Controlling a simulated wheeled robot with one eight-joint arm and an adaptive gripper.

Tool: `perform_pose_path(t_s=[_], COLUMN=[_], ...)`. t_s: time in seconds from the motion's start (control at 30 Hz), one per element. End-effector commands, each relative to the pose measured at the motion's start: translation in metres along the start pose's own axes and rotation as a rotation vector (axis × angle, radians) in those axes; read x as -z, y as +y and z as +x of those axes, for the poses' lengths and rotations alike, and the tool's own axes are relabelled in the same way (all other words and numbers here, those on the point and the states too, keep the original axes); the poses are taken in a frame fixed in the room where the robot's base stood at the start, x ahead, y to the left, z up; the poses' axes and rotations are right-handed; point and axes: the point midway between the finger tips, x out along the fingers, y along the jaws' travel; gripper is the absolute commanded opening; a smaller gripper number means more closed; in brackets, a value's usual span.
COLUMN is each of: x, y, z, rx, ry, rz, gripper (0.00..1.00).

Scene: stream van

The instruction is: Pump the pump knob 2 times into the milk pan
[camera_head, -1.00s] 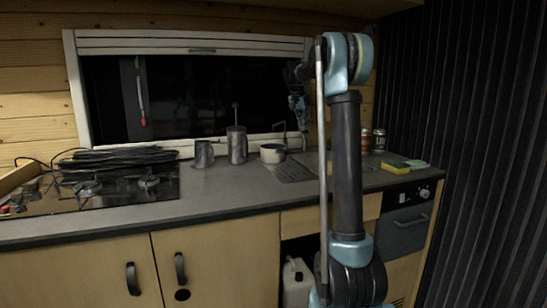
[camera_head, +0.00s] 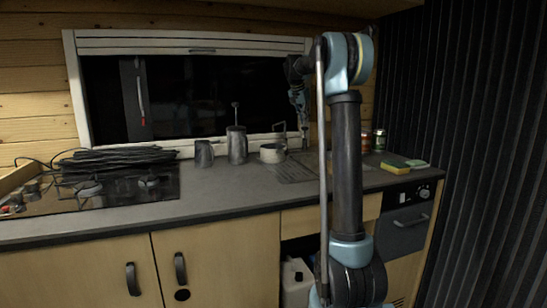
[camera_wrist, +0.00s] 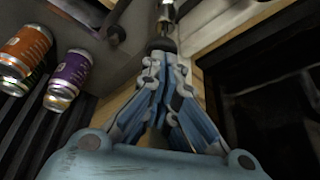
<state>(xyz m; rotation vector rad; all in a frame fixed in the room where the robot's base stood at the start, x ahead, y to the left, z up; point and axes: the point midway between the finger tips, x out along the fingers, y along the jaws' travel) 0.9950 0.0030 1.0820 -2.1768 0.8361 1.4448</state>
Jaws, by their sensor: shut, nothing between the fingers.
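My gripper (camera_wrist: 165,78) is shut and empty in the wrist view. A dark rounded knob, likely the pump knob (camera_wrist: 160,45), sits just beyond the fingertips, with a shiny metal post (camera_wrist: 168,12) next to it. I cannot tell whether the fingertips touch the knob. In the head view my gripper (camera_head: 304,128) hangs over the sink side of the counter, right of the milk pan. The knob cannot be made out clearly there. The pale milk pan (camera_head: 271,154) stands upright on the counter by a thin curved spout (camera_head: 282,133). I cannot see inside it.
A metal jug (camera_head: 204,154) and a tall metal pot (camera_head: 237,147) with a rod stand left of the pan. A hob (camera_head: 110,190) with black cable lies further left. Cans (camera_head: 379,140) and a sponge (camera_head: 395,166) are at right. The front counter is clear.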

Motion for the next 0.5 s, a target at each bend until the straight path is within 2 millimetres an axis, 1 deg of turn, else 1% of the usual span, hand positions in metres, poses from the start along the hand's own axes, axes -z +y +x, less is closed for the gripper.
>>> perform_pose_path(t_s=[0.23,0.5], x=[-0.0006,-0.0036], y=[-0.0001,-0.0001], z=[0.0015,0.0087], rx=[0.0,0.0], ry=[0.0,0.0], rz=[0.0,0.0], gripper=[0.0,0.0])
